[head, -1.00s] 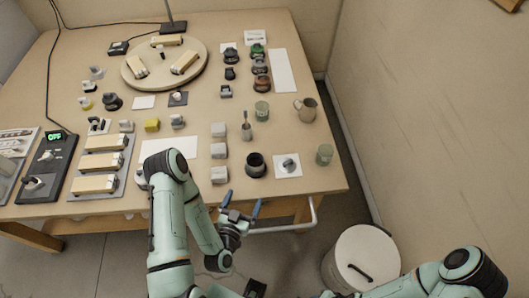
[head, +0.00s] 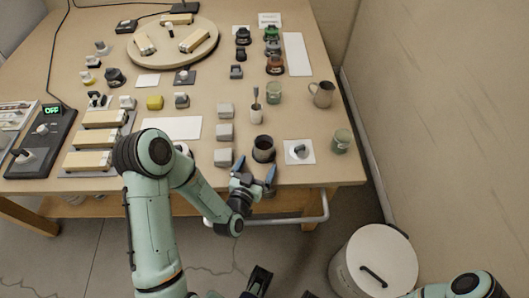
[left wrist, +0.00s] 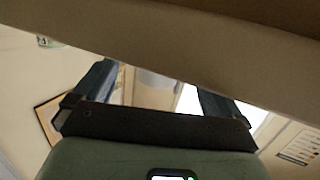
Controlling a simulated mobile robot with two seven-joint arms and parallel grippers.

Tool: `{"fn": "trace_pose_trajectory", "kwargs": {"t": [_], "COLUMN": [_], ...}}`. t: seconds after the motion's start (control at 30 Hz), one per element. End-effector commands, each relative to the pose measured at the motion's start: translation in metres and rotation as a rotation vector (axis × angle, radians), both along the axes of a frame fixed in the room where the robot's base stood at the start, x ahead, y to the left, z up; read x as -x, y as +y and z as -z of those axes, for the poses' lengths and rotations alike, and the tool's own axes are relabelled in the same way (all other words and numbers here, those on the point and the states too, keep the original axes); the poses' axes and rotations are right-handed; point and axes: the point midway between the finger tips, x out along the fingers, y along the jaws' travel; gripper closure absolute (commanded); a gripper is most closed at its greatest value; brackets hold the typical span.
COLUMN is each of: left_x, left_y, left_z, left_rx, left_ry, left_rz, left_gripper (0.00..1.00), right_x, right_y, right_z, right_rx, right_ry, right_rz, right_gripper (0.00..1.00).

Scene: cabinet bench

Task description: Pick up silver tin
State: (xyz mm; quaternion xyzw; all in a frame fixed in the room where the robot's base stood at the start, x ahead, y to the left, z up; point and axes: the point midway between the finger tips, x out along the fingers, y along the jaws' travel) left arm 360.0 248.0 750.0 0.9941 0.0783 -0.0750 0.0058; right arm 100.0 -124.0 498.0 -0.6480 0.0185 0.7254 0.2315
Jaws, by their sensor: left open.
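A dark, open-topped cylindrical tin (head: 263,150) stands upright near the front right edge of the table; it looks dark grey rather than bright silver, and I see no other clear silver tin. My left gripper (head: 254,171) is open at the front table edge, just in front of and below this tin in the head view. Its blue fingers are apart, with nothing seen held. In the left wrist view the open fingers (left wrist: 155,88) show beneath a wide brown edge. A pale rounded shape shows between them, but I cannot tell what it is.
Grey blocks (head: 225,133) stand left of the tin. A white square with a grey piece (head: 300,150) and a green glass (head: 341,141) stand right. A cup with a utensil (head: 256,112) is behind. A rail (head: 295,218) runs below the front edge. A white bin (head: 376,262) stands on the floor.

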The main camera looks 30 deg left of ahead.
Motion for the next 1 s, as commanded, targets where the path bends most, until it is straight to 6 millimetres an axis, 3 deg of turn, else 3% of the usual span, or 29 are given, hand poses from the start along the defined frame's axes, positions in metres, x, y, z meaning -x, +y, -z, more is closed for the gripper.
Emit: {"fn": "trace_pose_trajectory", "kwargs": {"t": [0.17, 0.43, 0.73, 0.93, 1.0], "left_x": [-0.013, -0.05, -0.054, -0.054, -0.054], "left_y": [0.003, 0.01, 0.011, 0.011, 0.011], "left_z": [-0.002, 0.0, 0.001, 0.001, 0.001], "left_rx": [0.0, 0.001, 0.0, 0.0, 0.0], "left_ry": [-0.002, -0.002, 0.0, -0.001, -0.003], "left_rz": [-0.002, -0.001, 0.0, 0.0, 0.0], "left_gripper": [0.01, 0.01, 0.01, 0.67, 0.71], "right_x": [-0.001, 0.001, 0.001, 0.001, 0.001], "right_y": [0.0, 0.0, 0.0, 0.0, 0.0], "right_z": [-0.001, -0.003, -0.003, -0.003, -0.003], "right_rx": [0.0, -0.001, 0.0, 0.0, 0.0], "right_ry": [-0.002, 0.003, 0.003, 0.003, 0.003], "right_rz": [0.0, -0.001, -0.001, -0.001, -0.001], "right_gripper": [0.57, 0.57, 0.57, 0.57, 0.57]}}
